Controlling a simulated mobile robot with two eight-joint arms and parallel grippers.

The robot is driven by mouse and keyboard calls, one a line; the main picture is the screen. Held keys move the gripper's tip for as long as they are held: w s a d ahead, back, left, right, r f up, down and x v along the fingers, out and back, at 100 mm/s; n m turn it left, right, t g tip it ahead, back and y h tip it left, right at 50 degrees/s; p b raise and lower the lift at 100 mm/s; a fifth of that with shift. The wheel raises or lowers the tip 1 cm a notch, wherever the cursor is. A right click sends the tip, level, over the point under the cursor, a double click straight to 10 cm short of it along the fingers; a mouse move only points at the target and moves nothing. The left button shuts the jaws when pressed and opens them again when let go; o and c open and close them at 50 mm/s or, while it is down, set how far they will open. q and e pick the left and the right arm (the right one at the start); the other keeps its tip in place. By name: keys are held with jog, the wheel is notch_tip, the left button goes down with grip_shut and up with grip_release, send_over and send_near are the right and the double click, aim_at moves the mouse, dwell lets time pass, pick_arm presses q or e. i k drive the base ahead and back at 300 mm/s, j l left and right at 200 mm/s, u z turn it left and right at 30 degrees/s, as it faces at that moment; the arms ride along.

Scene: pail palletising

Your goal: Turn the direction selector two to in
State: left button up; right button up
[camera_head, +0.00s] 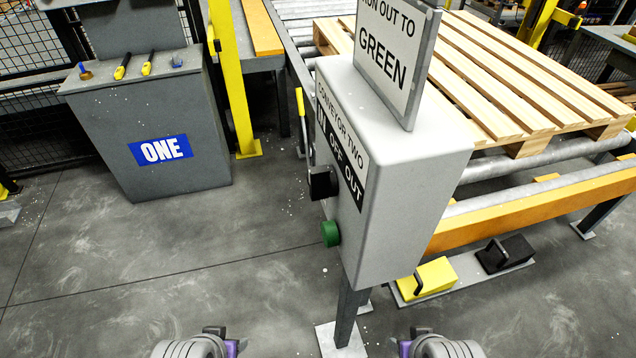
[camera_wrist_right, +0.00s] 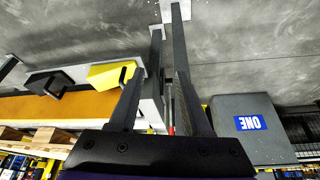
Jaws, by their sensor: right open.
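The direction selector two (camera_head: 322,183) is a black knob on the left-facing panel of the grey conveyor two control box (camera_head: 405,190). The panel label above it reads IN, OFF, OUT from left to right. The knob is seen nearly side-on, so I cannot tell which position it points to. In the right wrist view my right gripper (camera_wrist_right: 160,76) is open, with two dark fingers apart and nothing visibly held. The selector cannot be made out in that view. My left gripper is out of view; only arm parts show at the bottom of the head view.
A green button (camera_head: 330,233) sits below the selector. A sign (camera_head: 392,55) stands on the box, and a post (camera_head: 348,312) holds it up. A wooden pallet (camera_head: 480,75) lies on rollers behind. Yellow (camera_head: 428,278) and black (camera_head: 505,254) pedals are at right. Floor at left is clear before pedestal ONE (camera_head: 150,130).

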aim_at(323, 184)
jog(key=j+z, duration=0.25)
jog(key=j, duration=1.25)
